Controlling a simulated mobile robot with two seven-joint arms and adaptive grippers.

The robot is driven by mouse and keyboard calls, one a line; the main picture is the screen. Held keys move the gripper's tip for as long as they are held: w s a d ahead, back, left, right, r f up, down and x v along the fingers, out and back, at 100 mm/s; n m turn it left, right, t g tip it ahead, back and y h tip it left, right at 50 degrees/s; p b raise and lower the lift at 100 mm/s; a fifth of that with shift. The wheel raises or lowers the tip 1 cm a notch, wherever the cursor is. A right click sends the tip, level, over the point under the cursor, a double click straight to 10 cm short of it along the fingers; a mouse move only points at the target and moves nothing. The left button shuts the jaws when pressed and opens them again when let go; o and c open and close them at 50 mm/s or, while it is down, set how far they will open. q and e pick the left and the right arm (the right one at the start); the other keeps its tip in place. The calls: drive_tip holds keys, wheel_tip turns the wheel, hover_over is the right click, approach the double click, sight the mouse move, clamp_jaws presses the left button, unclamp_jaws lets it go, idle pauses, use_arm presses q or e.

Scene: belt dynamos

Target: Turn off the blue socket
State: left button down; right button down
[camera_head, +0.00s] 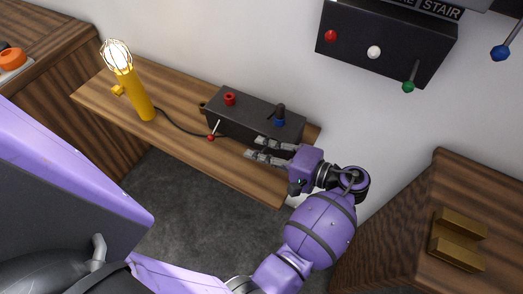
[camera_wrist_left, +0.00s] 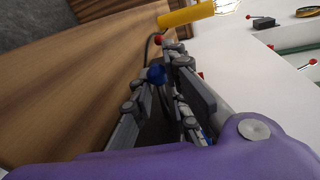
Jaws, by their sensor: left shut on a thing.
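A black socket box (camera_head: 240,108) sits on the wooden shelf. It has a red socket (camera_head: 229,99) on its top left and a blue socket (camera_head: 279,122) on its top right, with a black plug (camera_head: 280,109) standing in the blue one. A red-tipped lever (camera_head: 211,137) sticks out at the front left. My left gripper (camera_head: 254,148) is at the front right of the box, fingers pointing left. In the left wrist view, the blue ball of a lever (camera_wrist_left: 156,74) shows between the fingers, which are shut on it. In the head view that lever is hidden by the gripper.
A yellow caged lamp (camera_head: 140,95) stands on the shelf, its bulb bright, with a black cable running towards the box. A black wall panel (camera_head: 385,45) hangs above right. A wooden cabinet with brass blocks (camera_head: 458,240) stands at the right. Open floor lies in front.

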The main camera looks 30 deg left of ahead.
use_arm(q)
drive_tip(key=shift+f+n+t+b, duration=0.4)
drive_tip(key=shift+f+n+b, duration=0.35)
drive_tip(key=shift+n, duration=0.35)
drive_tip(key=shift+w+f+n+t+b, duration=0.1)
drive_tip(key=shift+f+n+t+b, duration=0.25)
drive_tip(key=shift+n+b, duration=0.6)
drive_tip(key=shift+w+f+n+b, duration=0.15)
drive_tip(key=shift+n+b, duration=0.15)
drive_tip(key=shift+n, duration=0.25)
use_arm(e)
drive_tip(key=shift+g, duration=0.3)
drive_tip(key=shift+s+f, duration=0.3)
drive_tip(key=shift+f, duration=0.45)
drive_tip(key=shift+s+f, duration=0.25)
drive_tip(key=shift+f, duration=0.55)
drive_tip(key=shift+s+f, duration=0.3)
drive_tip(key=shift+f, duration=0.45)
drive_tip(key=shift+r, duration=0.1)
use_arm(q)
drive_tip(key=c, duration=1.9)
unclamp_jaws()
drive_tip(key=shift+d, duration=0.1)
drive_tip(key=shift+o, duration=0.2)
drive_tip(key=v, duration=1.2)
